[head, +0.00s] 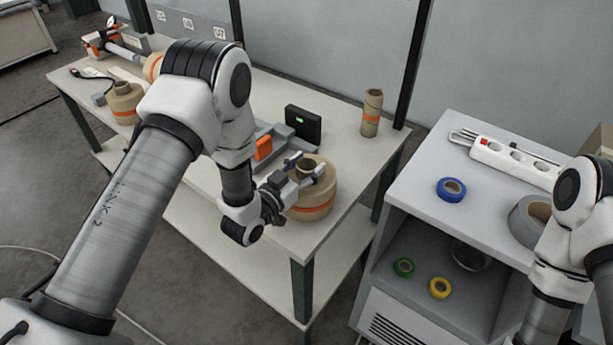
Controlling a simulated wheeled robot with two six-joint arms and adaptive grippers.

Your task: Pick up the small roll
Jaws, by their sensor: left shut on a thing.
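Brown kraft rolls with orange bands stand on the white table. The roll at the near right corner (316,203) is wide and squat, with a narrower core sticking up. My left gripper (306,169) reaches over it, with its fingers on either side of the core, shut on it. The roll looks upright and at table level; I cannot tell whether it touches the top. A slim, tall roll (372,113) stands behind it near the far right corner. Another roll with a core (124,104) stands at the left. My right gripper is out of view; only its arm shows.
A black device with a green display (303,123) and an orange-and-grey fixture (265,147) sit behind the gripper. A grey cabinet (412,188) at the right carries a power strip (512,163), blue tape (451,189) and grey tape (529,220). A gap separates table and cabinet.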

